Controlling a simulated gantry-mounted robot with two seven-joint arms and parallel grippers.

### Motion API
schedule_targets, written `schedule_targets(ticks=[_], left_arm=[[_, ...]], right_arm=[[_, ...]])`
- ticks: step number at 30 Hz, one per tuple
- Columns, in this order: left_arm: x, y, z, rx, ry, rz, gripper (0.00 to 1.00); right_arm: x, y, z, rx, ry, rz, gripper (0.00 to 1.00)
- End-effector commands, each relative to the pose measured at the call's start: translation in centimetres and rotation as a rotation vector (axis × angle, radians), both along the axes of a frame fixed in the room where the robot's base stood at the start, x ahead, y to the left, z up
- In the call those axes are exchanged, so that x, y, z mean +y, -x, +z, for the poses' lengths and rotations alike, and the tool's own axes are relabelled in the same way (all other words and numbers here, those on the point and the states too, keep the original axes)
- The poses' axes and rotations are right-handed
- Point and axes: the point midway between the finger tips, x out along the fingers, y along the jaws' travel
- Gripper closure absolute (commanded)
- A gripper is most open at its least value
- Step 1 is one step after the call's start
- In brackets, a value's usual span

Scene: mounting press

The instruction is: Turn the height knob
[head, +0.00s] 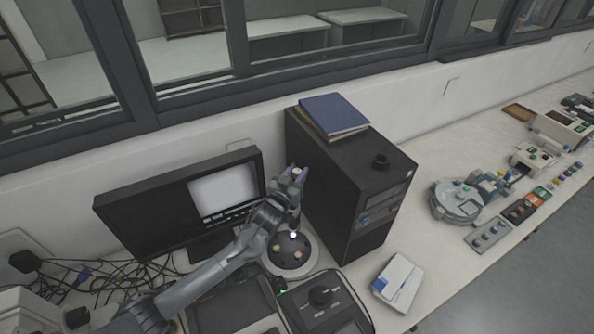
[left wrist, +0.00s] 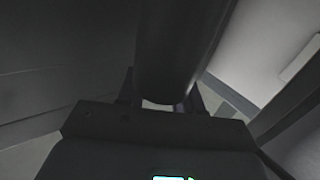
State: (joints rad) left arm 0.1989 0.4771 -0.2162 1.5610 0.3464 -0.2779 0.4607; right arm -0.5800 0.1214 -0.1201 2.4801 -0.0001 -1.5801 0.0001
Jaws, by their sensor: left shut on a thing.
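My left gripper (head: 297,175) is raised between the monitor and the black tower, above a round black stage (head: 289,250) on a pale base. In the left wrist view, a dark, smooth, rounded part (left wrist: 180,50) sits between the fingers of my left gripper (left wrist: 165,103), which is shut on it. The head view shows the gripper and arm covering most of this part, so I cannot tell for sure that it is the height knob. My right gripper is not in view.
The monitor (head: 140,205) stands close on the left and the black tower (head: 340,185) close on the right. A control box with a black knob (head: 320,296) is in front. A white box (head: 398,283) lies to the right. Tangled cables (head: 110,280) lie at left.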

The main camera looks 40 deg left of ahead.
Motion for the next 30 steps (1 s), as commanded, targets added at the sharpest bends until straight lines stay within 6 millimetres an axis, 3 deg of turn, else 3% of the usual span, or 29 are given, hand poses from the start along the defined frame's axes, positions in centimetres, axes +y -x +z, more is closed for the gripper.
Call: schedule_targets(ticks=[14,30], left_arm=[[-0.4,-0.2,-0.3,0.001,0.007,0.452,0.96],[-0.2,-0.2,-0.5,0.0,0.001,0.877,0.96]], right_arm=[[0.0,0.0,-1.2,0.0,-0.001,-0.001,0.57],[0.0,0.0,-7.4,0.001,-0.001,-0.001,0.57]])
